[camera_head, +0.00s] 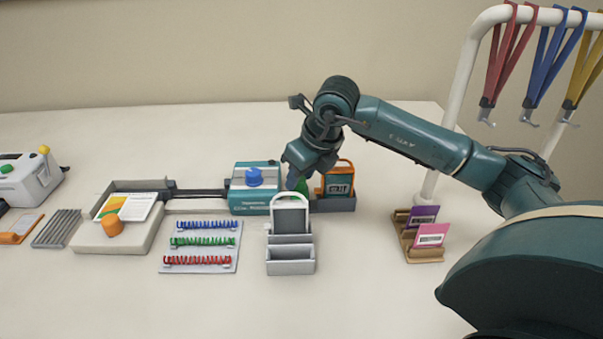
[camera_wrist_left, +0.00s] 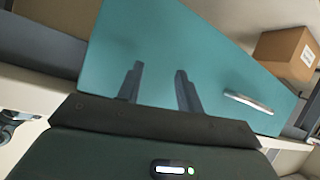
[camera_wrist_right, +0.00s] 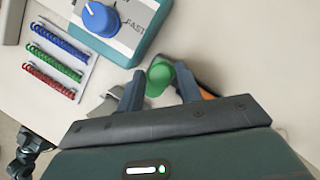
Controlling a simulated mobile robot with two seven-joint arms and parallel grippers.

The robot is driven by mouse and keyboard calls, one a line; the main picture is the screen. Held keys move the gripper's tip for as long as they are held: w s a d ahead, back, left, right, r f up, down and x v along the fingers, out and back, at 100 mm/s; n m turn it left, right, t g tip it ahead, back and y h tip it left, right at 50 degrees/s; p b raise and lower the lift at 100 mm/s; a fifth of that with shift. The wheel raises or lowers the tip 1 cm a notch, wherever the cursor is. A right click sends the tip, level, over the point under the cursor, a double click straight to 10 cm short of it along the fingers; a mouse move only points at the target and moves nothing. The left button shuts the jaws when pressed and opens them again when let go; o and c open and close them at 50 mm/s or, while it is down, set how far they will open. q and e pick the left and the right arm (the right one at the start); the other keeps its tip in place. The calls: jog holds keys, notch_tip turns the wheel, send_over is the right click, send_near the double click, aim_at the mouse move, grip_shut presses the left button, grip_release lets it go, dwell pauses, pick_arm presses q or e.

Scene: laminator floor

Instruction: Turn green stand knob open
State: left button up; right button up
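The green knob (camera_head: 301,186) shows in the head view just behind the grey stand (camera_head: 290,217), partly hidden by it and by my right gripper. In the right wrist view the round green knob (camera_wrist_right: 159,76) lies between the tips of my right gripper (camera_wrist_right: 160,72). The fingers are spread with small gaps on both sides of it; whether they reach down around it I cannot tell. In the head view my right gripper (camera_head: 296,180) points down behind the stand. My left gripper (camera_wrist_left: 159,68) is open and empty in the left wrist view, and out of the head view.
Left of the knob is the teal laminator box with a blue knob (camera_head: 254,177). Right of it is an orange-framed card holder (camera_head: 338,178). A tray of coloured combs (camera_head: 200,247) lies nearer. A teal panel with a handle (camera_wrist_left: 248,102) faces my left gripper.

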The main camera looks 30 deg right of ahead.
jog(key=shift+o, duration=1.1)
jog(key=shift+r, duration=0.15)
jog(key=v, duration=1.3)
jog(key=shift+s, duration=0.1)
